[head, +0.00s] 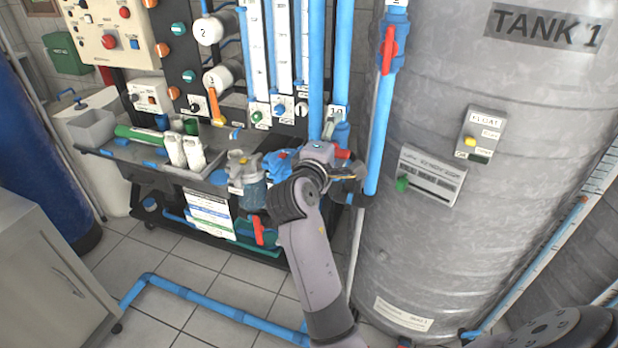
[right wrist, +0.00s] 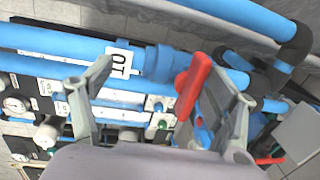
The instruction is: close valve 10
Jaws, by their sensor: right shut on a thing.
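Valve 10 is on a blue pipe and carries a white label marked 10 (head: 337,112), also seen in the right wrist view (right wrist: 122,60). Its red handle (head: 342,153) shows beside my gripper in the head view and crosswise to the pipe in the right wrist view (right wrist: 190,88). My right gripper (head: 333,140) is at the valve. The contact itself is partly hidden. My left gripper is not in view.
The tank marked TANK 1 (head: 480,190) stands close on the right. Another red valve handle (head: 389,48) is on the pipe beside it. A dark bench (head: 125,160) with bottles is left of my arm. A blue pipe (head: 210,305) runs along the floor.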

